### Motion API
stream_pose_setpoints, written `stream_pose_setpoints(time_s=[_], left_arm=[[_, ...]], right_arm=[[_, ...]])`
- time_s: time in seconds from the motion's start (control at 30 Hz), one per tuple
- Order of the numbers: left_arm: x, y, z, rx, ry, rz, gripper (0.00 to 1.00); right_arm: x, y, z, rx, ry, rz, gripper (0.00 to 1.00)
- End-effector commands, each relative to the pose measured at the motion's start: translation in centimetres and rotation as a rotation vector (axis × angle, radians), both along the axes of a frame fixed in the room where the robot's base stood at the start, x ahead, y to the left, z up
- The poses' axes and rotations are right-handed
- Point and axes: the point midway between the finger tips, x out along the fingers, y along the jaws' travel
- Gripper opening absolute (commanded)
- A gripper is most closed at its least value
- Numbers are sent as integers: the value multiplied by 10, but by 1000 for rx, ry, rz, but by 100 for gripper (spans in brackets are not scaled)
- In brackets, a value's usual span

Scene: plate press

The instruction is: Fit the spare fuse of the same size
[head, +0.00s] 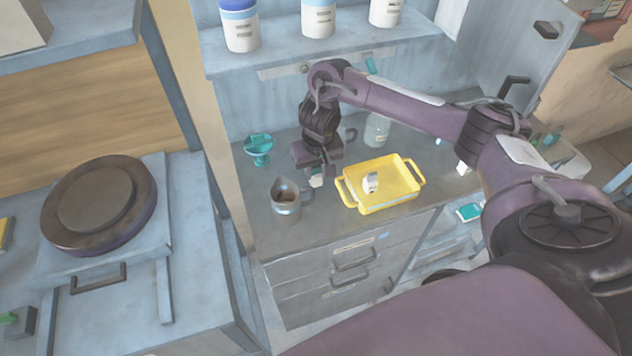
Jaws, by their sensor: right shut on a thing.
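My right gripper (317,174) is over the grey counter, between the metal mug and the yellow tray. It is shut on a small whitish piece (316,181), mostly hidden by the jaws; I cannot tell whether it is a fuse, or its size. A white ring-like piece (370,183) sits in the yellow tray (405,192), to the right of the gripper. It may be a fuse, but it is too small to be sure. I cannot make out a fuse socket. My left gripper is not in view.
A metal mug (286,206) stands left of the tray, close to the gripper. A teal dish on a stem (258,148) and a glass jar (377,130) stand farther back. White bottles line the shelf (290,55) above. A round dark plate (99,204) is at the left.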

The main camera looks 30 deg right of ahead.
Motion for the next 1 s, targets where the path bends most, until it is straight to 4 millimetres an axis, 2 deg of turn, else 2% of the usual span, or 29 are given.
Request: stream_pose_setpoints(time_s=[0.1,0.23,0.7,0.73,0.87,1.0], left_arm=[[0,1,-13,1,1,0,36],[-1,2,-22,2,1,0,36],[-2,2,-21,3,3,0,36],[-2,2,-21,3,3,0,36],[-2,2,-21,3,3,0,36],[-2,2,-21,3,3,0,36]], right_arm=[[-1,1,-21,1,4,-1,0],[0,1,-36,1,2,0,0],[-1,0,-41,0,2,1,0],[0,0,-40,0,1,1,30],[0,0,-40,0,1,1,47],[0,0,-40,0,1,1,48]])
